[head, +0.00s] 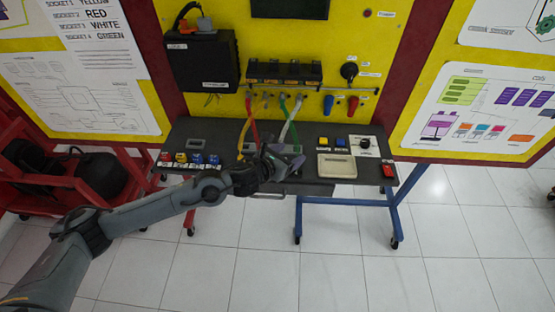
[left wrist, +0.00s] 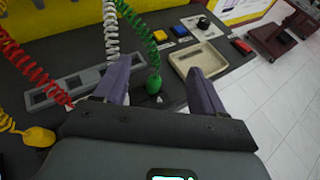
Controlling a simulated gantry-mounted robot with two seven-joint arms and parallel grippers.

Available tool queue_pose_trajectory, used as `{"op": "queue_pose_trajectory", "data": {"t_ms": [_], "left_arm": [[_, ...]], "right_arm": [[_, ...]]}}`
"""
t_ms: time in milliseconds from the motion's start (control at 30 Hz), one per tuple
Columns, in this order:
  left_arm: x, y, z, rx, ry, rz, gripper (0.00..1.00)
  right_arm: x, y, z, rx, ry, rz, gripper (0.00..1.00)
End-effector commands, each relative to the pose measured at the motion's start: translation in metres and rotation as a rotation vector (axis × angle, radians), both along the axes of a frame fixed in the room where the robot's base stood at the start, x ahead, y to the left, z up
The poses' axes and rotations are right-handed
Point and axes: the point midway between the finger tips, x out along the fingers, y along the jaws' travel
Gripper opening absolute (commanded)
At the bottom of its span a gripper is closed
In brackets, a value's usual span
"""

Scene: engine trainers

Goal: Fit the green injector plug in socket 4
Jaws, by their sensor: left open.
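The green injector plug (left wrist: 153,84) hangs on or stands under its coiled green cable (left wrist: 137,22), at the front side of the grey socket strip (left wrist: 70,86). My left gripper (left wrist: 162,68) is open, its two purple fingers on either side of the green plug in the left wrist view. I cannot tell whether they touch it. In the head view my left gripper (head: 283,161) is over the dark bench top and hides the plug. The strip has several dark openings; their numbers are not readable. My right gripper is not in view.
Red (left wrist: 40,70) and white (left wrist: 111,30) coiled cables hang close by, with a yellow plug (left wrist: 38,136) at the left. A beige tray (head: 336,166) and coloured buttons (head: 332,141) are to the right. A wall poster (head: 98,30) lists socket 4 as green.

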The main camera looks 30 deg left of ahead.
Motion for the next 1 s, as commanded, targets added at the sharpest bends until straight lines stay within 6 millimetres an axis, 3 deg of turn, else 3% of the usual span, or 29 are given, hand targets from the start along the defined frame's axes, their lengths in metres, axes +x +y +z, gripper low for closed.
{"op": "queue_pose_trajectory", "data": {"t_ms": [533,867,1000], "left_arm": [[-0.077,0.017,0.032,0.001,0.001,-0.001,0.70],[-0.090,0.020,0.038,-0.001,0.000,-0.001,0.70],[-0.093,0.019,0.029,-0.002,0.018,-0.001,0.70]], "right_arm": [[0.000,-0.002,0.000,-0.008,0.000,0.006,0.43],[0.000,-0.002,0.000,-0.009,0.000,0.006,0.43],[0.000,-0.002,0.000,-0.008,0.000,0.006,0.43]]}}
